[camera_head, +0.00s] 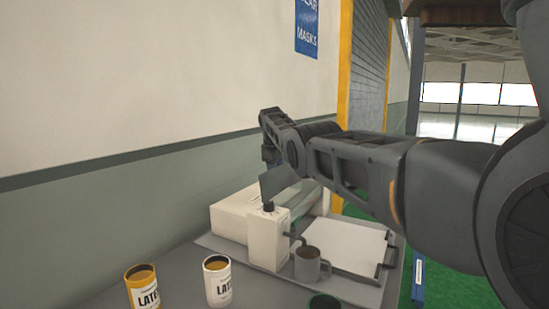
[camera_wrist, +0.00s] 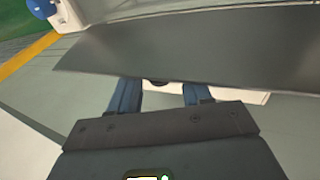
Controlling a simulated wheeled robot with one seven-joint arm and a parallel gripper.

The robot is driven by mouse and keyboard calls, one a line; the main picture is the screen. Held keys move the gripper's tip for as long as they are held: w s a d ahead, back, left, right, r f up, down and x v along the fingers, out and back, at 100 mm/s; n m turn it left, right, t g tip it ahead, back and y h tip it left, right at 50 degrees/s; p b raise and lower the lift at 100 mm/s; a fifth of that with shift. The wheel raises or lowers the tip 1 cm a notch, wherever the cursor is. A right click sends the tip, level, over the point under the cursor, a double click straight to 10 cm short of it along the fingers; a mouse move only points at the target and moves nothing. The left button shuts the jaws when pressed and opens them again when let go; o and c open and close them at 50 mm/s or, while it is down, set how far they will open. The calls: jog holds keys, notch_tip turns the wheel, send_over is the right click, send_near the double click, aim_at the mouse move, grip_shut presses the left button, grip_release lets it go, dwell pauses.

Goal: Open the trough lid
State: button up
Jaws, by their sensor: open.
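My gripper (camera_wrist: 160,92) shows two blue fingers, apart with nothing visible between them. A flat dark grey panel (camera_wrist: 200,45) spans the wrist view just beyond the fingertips; it may be the trough lid, but I cannot tell for sure. Touch between fingers and panel is not clear. In the head view a grey panel (camera_head: 279,181) stands tilted below my wrist, above a white upright unit (camera_head: 266,240) with a black knob on top. A long low white box (camera_head: 231,217) lies behind that unit. My arm hides part of the area.
On the grey table (camera_head: 185,278) stand a yellow can (camera_head: 142,290), a white can (camera_head: 217,283), a grey mug (camera_head: 307,265) and a dark green cup (camera_head: 323,301). A white flat board (camera_head: 345,247) lies right of the unit. The wall (camera_head: 110,205) rises close behind.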

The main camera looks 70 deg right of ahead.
jog(key=shift+v, duration=3.35)
jog(key=shift+a+f, duration=0.1)
